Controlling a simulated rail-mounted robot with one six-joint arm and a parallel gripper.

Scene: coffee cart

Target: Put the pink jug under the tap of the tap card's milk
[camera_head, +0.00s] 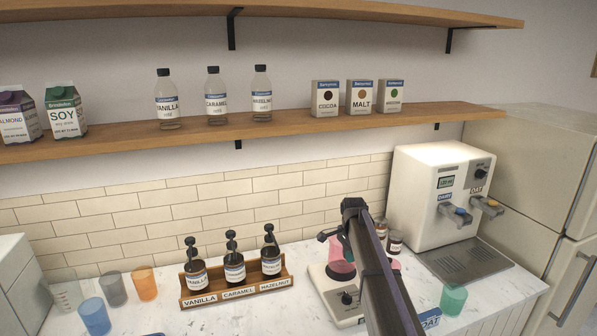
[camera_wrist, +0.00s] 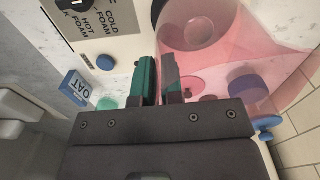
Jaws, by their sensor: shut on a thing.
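The pink jug (camera_head: 341,262) is at the white frother in the head view, partly hidden by my arm; it fills much of the wrist view (camera_wrist: 235,65). My gripper (camera_head: 338,238) is shut on the jug, its fingers (camera_wrist: 158,78) at the jug's side. I cannot tell whether the jug rests on the frother or is just above it. The tap card (camera_head: 430,319), reading OAT, lies on the counter at the front and shows in the wrist view (camera_wrist: 76,88). The milk dispenser stands at the right with a DAIRY tap (camera_head: 456,214) and an OAT tap (camera_head: 488,206).
The dispenser's drip tray (camera_head: 470,262) looks empty under the taps. A green cup (camera_head: 453,299) stands in front of it. The frother (camera_head: 340,300) is under my arm. Small jars (camera_head: 395,243) stand behind. A syrup rack (camera_head: 238,291) and several cups are on the left.

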